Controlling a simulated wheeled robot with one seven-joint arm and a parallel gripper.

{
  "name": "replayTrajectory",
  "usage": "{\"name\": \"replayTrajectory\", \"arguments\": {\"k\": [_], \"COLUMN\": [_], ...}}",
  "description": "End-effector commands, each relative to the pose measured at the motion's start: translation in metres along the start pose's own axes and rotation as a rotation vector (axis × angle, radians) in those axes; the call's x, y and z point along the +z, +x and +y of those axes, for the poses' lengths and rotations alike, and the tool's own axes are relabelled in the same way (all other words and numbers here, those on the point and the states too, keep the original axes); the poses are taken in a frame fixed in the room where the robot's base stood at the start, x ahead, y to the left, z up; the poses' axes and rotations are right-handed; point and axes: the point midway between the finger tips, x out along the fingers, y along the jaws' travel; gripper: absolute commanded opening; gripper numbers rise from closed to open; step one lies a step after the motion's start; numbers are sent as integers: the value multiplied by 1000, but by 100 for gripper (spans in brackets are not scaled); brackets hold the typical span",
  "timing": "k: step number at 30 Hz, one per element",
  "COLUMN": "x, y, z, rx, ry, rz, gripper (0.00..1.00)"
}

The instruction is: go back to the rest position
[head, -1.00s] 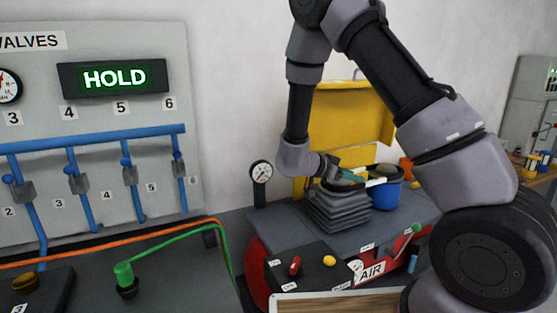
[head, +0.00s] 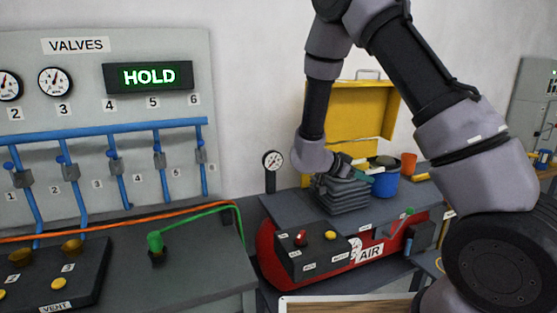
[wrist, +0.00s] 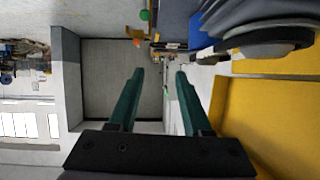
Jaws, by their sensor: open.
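My gripper (head: 362,171) is at the end of my bent arm in the head view, small and partly hidden by my wrist. It is in front of the yellow panel, by the top of a grey ribbed stack (head: 342,196) and left of a blue bucket (head: 385,184). Whether it touches the stack I cannot tell. In the wrist view my gripper (wrist: 160,73) has two green fingers spread apart, with nothing between them.
A red machine marked AIR (head: 372,252) carries a black box (head: 308,256) with a red knob. A grey valve panel (head: 70,105) with a HOLD display (head: 150,77) stands left. The yellow panel (head: 345,115) is behind my arm. Orange and green hoses cross the left bench.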

Motion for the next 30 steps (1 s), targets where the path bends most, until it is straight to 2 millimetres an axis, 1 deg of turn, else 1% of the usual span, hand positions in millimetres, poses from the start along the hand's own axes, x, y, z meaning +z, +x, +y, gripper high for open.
{"name": "replayTrajectory", "arguments": {"k": [7,11,14,17,20,23,24,26,27,29,30], "x": [-16,-31,-45,-65,-93,-127,-139,-156,-167,-180,-188], "y": [-5,-11,-18,-31,-52,-82,-96,-116,-129,-148,-160], "z": [-20,-34,-46,-59,-69,-71,-68,-60,-52,-35,-22], "rx": [-99,-180,-258,-355,-483,-634,-692,-773,-822,-886,-923], "ry": [68,113,150,187,220,226,216,193,171,128,93], "rz": [-93,-165,-230,-307,-399,-499,-535,-583,-613,-649,-669], "gripper": [49,49,49,49,49,49,49,49,49,49,49]}}
